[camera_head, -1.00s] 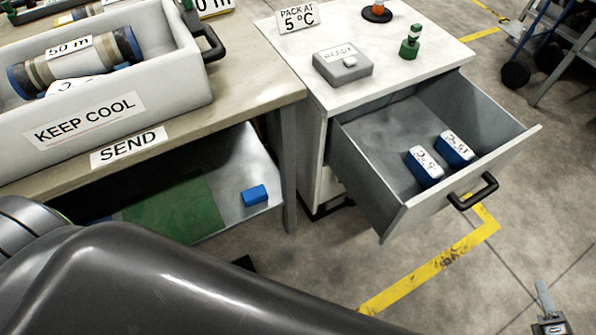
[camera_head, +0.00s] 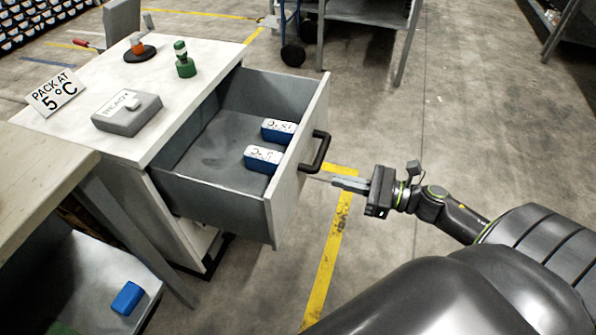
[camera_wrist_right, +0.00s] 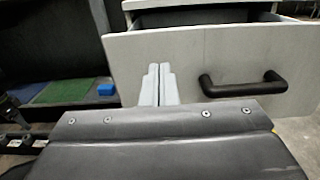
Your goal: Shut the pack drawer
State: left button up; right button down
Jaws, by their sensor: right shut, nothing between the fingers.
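The pack drawer (camera_head: 288,190) is pulled well out of the white cabinet (camera_head: 150,185), with a black handle (camera_head: 316,152) on its front. Two blue-and-white packs lie inside, one nearer (camera_head: 262,159) and one farther (camera_head: 278,131). My right gripper (camera_head: 335,181) is shut and empty, just in front of the drawer front beside the handle. In the right wrist view, the shut fingers (camera_wrist_right: 158,85) point at the drawer front (camera_wrist_right: 190,60), left of the handle (camera_wrist_right: 243,84). Whether the fingertips touch the front I cannot tell. My left gripper is not in view.
A grey box (camera_head: 127,113), a green item (camera_head: 184,60) and a "PACK AT 5°C" sign (camera_head: 57,92) stand on the cabinet top. A workbench (camera_head: 40,180) is at the left. The floor right of the drawer is open, with a yellow line (camera_head: 330,250).

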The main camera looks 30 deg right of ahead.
aim_at(287, 168)
jog(key=p+x, duration=0.1)
jog(key=x, duration=0.8)
jog(key=shift+r, duration=0.1)
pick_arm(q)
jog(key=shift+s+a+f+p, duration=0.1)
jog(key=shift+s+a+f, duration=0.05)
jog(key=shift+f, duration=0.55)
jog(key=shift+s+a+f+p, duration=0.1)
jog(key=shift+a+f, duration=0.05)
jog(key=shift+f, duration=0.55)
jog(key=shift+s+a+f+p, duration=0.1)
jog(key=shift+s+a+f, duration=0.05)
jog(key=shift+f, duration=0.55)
pick_arm(e)
jog(key=shift+w+a, duration=0.4)
jog(key=shift+w, duration=0.1)
jog(key=shift+w+a, duration=0.15)
jog(key=shift+w, duration=0.05)
pick_arm(q)
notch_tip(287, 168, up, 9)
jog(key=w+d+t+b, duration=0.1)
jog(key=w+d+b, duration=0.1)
jog(key=b, duration=0.3)
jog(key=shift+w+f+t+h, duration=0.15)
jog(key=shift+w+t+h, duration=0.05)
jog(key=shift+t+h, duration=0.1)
pick_arm(e)
jog(key=x, duration=3)
jog(key=shift+w, duration=0.15)
